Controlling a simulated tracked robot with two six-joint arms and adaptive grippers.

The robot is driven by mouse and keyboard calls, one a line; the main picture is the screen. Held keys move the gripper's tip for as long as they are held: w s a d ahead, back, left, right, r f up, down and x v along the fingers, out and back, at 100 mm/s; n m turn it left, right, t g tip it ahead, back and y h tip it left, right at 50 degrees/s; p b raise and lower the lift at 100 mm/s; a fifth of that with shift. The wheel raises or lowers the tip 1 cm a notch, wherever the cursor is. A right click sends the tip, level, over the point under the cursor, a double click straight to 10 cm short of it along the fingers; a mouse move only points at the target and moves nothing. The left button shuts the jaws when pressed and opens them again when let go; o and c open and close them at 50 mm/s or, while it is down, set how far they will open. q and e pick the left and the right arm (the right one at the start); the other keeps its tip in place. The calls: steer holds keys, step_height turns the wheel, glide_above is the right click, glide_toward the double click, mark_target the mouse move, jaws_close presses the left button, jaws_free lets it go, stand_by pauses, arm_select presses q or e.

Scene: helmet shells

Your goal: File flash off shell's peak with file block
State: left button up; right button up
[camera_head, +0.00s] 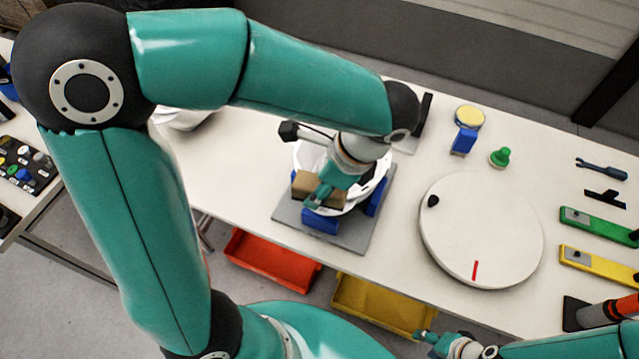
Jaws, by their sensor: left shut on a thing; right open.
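The white helmet shell (361,193) sits on blue supports (320,222) on a grey plate (351,238) near the middle of the table. My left gripper (318,196) reaches over the shell from above and is shut on the brown file block (327,196). The block is at the shell's near-left edge. I cannot tell whether it touches the peak, and my gripper and wrist hide much of the shell. Flash on the peak is not discernible. My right gripper (424,336) is open and empty, low at the bottom, off the table's front edge.
A white turntable (500,245) with a red mark stands to the right. Behind it are a green knob (500,157) and a blue holder with a yellow pad (468,118). Green (590,223) and yellow (590,262) bars lie far right. Red (272,262) and yellow (375,305) bins sit below the front edge.

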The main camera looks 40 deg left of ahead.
arm_select(q)
steer(key=shift+f, duration=0.1)
stand_by(0.4)
steer(key=shift+d+f+b, duration=0.2)
steer(key=shift+f+b, duration=1.85)
steer(key=shift+f, duration=0.5)
steer(key=shift+f+b, duration=0.75)
steer(key=shift+f, duration=0.25)
steer(key=shift+d, duration=0.15)
steer(key=shift+f+p, duration=0.3)
steer(key=shift+p, duration=0.1)
stand_by(1.8)
